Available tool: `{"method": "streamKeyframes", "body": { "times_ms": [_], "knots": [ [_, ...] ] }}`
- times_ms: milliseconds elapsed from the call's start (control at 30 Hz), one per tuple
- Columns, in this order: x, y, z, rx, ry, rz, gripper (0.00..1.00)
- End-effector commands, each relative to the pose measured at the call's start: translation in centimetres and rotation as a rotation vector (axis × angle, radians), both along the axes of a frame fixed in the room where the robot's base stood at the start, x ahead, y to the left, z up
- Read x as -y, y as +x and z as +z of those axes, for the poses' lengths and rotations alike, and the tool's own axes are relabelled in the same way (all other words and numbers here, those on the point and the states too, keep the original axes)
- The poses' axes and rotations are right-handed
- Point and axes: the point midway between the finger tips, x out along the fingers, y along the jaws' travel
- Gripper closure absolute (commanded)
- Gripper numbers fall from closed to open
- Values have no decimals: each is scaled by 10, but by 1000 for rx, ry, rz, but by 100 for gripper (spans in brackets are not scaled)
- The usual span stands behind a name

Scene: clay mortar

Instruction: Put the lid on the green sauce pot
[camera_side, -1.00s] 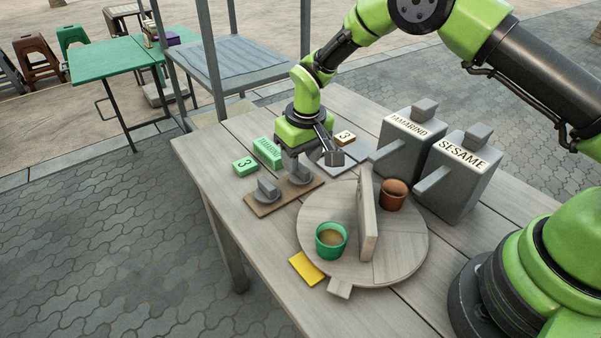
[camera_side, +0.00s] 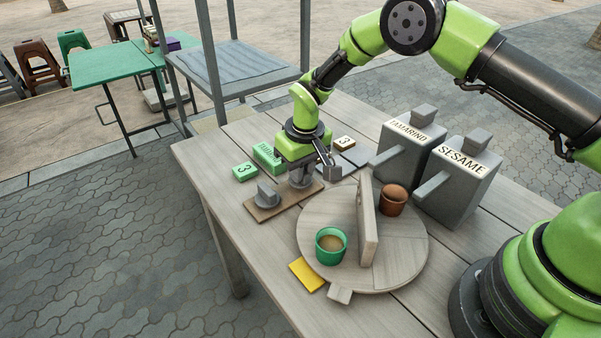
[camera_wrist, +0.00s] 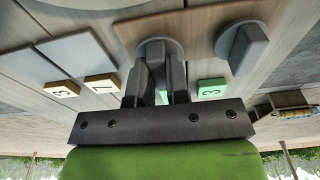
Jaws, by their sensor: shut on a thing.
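The green sauce pot (camera_side: 330,246), open at the top with brown sauce inside, stands on a round wooden turntable (camera_side: 405,262). Two grey lids with upright block handles are at a brown board. The left lid (camera_side: 268,196) sits free on the board; it also shows in the wrist view (camera_wrist: 243,45). My gripper (camera_side: 300,174) is shut on the handle of the right lid (camera_wrist: 158,46). The fingers hide much of this lid in the side view. I cannot tell whether it is clear of the board.
An upright wooden divider (camera_side: 367,232) splits the turntable, with a brown pot (camera_side: 394,198) behind it. Grey TAMARIND (camera_side: 405,148) and SESAME (camera_side: 458,178) containers stand at the right. Green number blocks (camera_side: 245,172) and a yellow tile (camera_side: 307,274) lie nearby.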

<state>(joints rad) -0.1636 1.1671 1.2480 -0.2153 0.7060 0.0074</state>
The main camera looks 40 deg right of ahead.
Motion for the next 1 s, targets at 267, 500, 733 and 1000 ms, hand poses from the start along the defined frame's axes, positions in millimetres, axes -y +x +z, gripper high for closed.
{"method": "streamKeyframes", "body": {
  "times_ms": [267,500,733,1000],
  "knots": [
    [0,1,53,6,1,0,100],
    [-3,-2,90,3,-1,9,100],
    [-31,-40,98,-2,-7,101,100],
    [-62,-117,99,1,-6,254,100]
  ]
}}
